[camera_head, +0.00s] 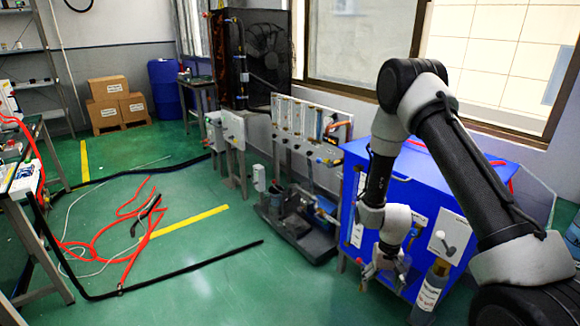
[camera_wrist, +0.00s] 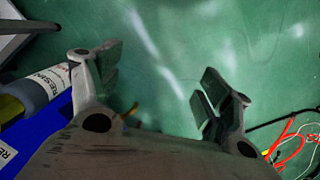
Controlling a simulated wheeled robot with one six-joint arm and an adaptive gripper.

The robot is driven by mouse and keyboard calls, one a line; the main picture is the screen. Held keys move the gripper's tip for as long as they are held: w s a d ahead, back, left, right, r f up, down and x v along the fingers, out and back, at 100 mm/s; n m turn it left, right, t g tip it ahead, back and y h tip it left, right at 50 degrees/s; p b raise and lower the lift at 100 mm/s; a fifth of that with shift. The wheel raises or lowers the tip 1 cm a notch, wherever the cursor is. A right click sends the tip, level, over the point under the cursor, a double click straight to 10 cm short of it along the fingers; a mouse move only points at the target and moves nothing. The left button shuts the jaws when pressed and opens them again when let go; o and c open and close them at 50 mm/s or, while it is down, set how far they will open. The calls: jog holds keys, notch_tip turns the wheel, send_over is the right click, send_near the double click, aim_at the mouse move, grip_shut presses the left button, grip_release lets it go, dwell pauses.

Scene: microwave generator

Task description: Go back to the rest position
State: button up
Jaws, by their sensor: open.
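My arm reaches down in front of a blue cabinet (camera_head: 460,160) at the right of the head view. My gripper (camera_head: 378,272) hangs beside the cabinet's front, pointing down. In the wrist view my gripper (camera_wrist: 160,78) has its two fingers spread wide, with nothing between them but green floor. A grey cylinder with a white label (camera_head: 430,290) stands right of the gripper in the head view. A labelled cylinder (camera_wrist: 38,90) also shows at the left of the wrist view, close to one finger. Whether the gripper touches the cabinet cannot be told.
A panel rig with gauges (camera_head: 300,125) and grey floor equipment (camera_head: 305,230) stand left of the cabinet. Red hoses (camera_head: 105,235) and a black cable (camera_head: 190,268) lie on the floor. Cardboard boxes (camera_head: 118,103) and a blue drum (camera_head: 166,90) stand at the back. Open floor lies between.

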jog(key=s+d+r+t, duration=0.2)
jog(key=s+r, duration=0.4)
jog(key=r, duration=1)
jog(key=s+d+r+n+t, duration=0.1)
jog(key=s+r, duration=0.6)
jog(key=r, duration=0.9)
jog(key=s+d+r+t, duration=0.3)
jog(key=s+r, duration=0.4)
jog(key=r, duration=0.9)
jog(key=shift+d+n, duration=0.4)
jog(key=shift+d, duration=0.5)
